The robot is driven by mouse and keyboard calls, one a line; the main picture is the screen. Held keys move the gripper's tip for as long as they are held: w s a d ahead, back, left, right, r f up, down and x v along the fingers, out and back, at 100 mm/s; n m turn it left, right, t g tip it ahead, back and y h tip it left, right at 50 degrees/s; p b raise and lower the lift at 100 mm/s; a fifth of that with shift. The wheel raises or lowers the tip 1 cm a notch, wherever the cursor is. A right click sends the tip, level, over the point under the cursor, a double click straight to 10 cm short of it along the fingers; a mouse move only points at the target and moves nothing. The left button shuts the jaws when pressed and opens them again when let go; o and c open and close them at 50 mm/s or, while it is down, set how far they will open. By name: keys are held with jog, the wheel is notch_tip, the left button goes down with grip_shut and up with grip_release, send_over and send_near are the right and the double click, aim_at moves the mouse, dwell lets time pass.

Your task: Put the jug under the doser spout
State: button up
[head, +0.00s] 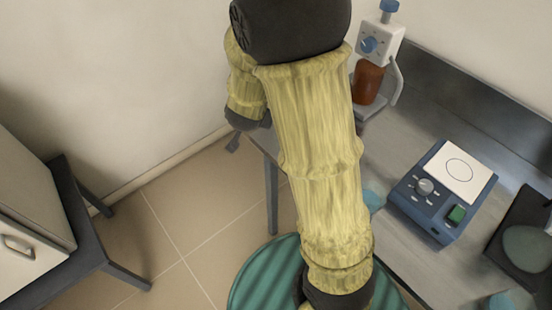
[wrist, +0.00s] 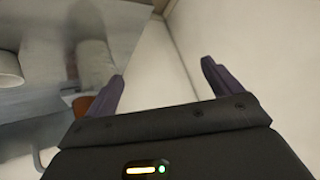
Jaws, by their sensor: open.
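The doser (head: 378,45) stands on the bench at the back in the head view, a white head with blue knobs on an amber bottle (head: 367,82). A pale curved tube, perhaps its spout (head: 397,82), hangs at its right. In the wrist view an amber piece, perhaps the bottle (wrist: 84,104), shows behind the left finger. I cannot surely identify the jug; a pale blue piece (head: 375,200) shows beside my arm, mostly hidden.
A blue device with a white plate (head: 465,172) sits on the grey bench (head: 425,125). A dark device (head: 525,245) lies at the right. A white cabinet on a dark stand (head: 72,205) is at the left. Pale walls are close around my gripper.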

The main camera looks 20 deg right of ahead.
jog(key=s+n+g+y, duration=0.2)
jog(key=s+n+g, duration=0.3)
jog(key=s, duration=1.2)
jog(key=shift+s+d+r+n+g+y, duration=0.15)
jog(key=shift+r+n+g+y, duration=0.25)
jog(key=shift+n, duration=0.6)
jog(key=p+v, duration=0.2)
jog(key=w+p+v, duration=0.1)
jog(key=p+v, duration=0.1)
jog(key=shift+r+p, duration=0.4)
jog(key=shift+r, duration=0.1)
